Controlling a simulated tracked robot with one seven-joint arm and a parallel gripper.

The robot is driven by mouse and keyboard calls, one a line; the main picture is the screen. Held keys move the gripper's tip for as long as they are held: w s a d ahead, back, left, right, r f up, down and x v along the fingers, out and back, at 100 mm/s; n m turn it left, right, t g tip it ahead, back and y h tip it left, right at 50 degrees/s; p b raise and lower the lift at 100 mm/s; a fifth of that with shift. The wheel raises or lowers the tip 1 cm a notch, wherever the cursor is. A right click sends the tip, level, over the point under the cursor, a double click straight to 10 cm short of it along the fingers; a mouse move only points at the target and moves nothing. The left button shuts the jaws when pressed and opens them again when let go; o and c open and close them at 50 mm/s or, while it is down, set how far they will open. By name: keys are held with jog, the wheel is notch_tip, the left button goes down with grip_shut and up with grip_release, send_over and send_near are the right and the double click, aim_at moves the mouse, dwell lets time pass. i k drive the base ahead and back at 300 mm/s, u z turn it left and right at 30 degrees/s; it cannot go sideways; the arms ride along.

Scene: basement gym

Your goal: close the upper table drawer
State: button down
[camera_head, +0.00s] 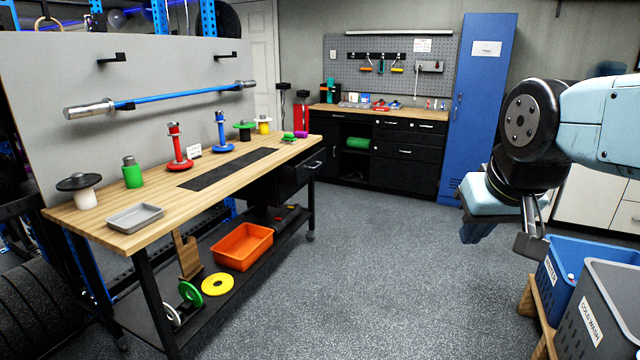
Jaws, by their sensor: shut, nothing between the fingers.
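The wooden-topped workbench (140,215) runs along the left side. Its black upper drawer (300,175) is under the far right end of the top and sticks out towards the aisle. The drawer front bears a light metal handle (315,165). The inside of the drawer cannot be made out. My gripper (530,240) is at the right of the picture, shut and empty, pointing down. It is well apart from the drawer, across the open floor.
A grey tray (135,217) and several weight-loaded stands are on the bench top. An orange bin (242,247) is on the lower shelf. Laundry baskets, one blue (567,275) and one grey (600,315), stand below my gripper. The middle floor (390,260) is clear.

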aim_at(314, 158)
jog(key=i, duration=3.8)
jog(key=u, duration=0.35)
